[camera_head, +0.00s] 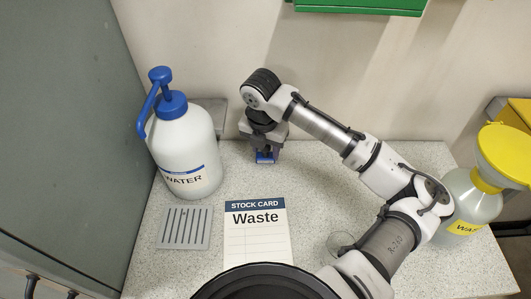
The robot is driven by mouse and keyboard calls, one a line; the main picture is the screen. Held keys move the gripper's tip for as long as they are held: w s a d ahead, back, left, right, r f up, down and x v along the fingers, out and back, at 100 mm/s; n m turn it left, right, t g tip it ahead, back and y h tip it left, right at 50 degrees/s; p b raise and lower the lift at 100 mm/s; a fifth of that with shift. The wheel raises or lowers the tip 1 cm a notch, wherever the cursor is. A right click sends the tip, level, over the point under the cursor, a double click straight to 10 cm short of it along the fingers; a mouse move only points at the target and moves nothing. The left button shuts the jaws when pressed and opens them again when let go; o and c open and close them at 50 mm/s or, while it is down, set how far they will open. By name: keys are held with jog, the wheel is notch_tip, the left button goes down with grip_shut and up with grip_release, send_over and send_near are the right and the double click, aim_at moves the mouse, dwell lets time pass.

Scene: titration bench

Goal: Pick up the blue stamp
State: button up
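The blue stamp (265,158) is at the back of the speckled bench, just right of the water bottle. I also cannot tell whether the stamp touches the bench.
A white water bottle (188,150) with a blue pump stands close left. A grey slotted tray (184,228) and a Waste stock card (257,238) lie in front. A waste bottle (470,205) with a yellow funnel (506,153) stands right.

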jog(key=c, duration=0.8)
jog(key=shift+r, duration=0.1)
jog(key=shift+s+r+b, duration=0.15)
jog(key=shift+s+b, duration=0.05)
jog(key=shift+b, duration=0.15)
notch_tip(320, 180, up, 7)
jog(key=shift+f+b, duration=0.15)
jog(key=shift+b, duration=0.35)
jog(key=shift+s+f+b, duration=0.15)
jog(key=shift+s+b, duration=4.45)
jog(key=shift+s, duration=5.2)
